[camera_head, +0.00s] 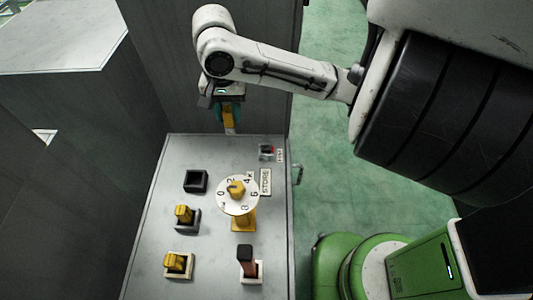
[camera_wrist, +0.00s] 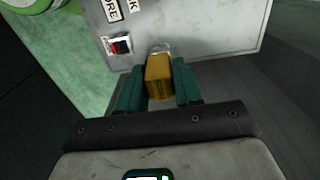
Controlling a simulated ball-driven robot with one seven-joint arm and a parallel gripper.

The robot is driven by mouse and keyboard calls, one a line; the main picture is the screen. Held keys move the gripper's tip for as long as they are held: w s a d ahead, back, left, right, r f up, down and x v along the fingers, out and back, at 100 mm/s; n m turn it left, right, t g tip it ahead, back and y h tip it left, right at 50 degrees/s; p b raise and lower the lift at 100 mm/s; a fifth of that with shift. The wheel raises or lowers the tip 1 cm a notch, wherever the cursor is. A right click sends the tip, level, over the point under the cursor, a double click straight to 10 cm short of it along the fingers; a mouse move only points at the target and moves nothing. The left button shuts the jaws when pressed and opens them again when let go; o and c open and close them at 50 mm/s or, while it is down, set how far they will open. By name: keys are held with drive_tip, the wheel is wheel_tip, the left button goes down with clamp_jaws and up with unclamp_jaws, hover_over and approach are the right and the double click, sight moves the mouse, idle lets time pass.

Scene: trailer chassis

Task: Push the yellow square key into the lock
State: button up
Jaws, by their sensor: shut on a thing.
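My gripper (camera_head: 229,112) is above the back edge of the grey panel (camera_head: 215,155). Its teal fingers (camera_wrist: 158,88) are shut on a yellow block-shaped key, which shows between them in the wrist view (camera_wrist: 158,75) and below my gripper in the head view (camera_head: 229,122). A small pale piece shows at the key's far end; I cannot tell whether it touches the panel. A black square socket (camera_head: 195,181) sits at the panel's upper left and looks empty. I cannot tell for sure which fitting is the lock.
A white numbered dial (camera_head: 237,195) with a yellow knob, two yellow blocks in square mounts (camera_head: 183,214) (camera_head: 176,262) and a brown-black lever (camera_head: 247,262) stand on the panel. A red-black switch (camera_head: 267,152) is near its back right corner. Grey walls (camera_head: 235,60) rise behind.

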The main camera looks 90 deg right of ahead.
drive_tip(key=shift+w, duration=0.1)
idle(0.6)
drive_tip(key=w+a+f+n+b, duration=0.1)
drive_tip(key=w+a+f+n, duration=0.2)
drive_tip(key=w+a, duration=0.5)
drive_tip(key=w+a+f+n+b, duration=0.2)
drive_tip(key=w+a+n, duration=0.4)
drive_tip(key=a, duration=0.5)
drive_tip(key=w+a+f+n+b, duration=0.1)
drive_tip(key=w+a+f+n, duration=0.4)
drive_tip(key=w+a, duration=0.4)
drive_tip(key=shift+w+a+b, duration=0.2)
drive_tip(key=shift+w+b, duration=0.2)
drive_tip(key=shift+w, duration=0.5)
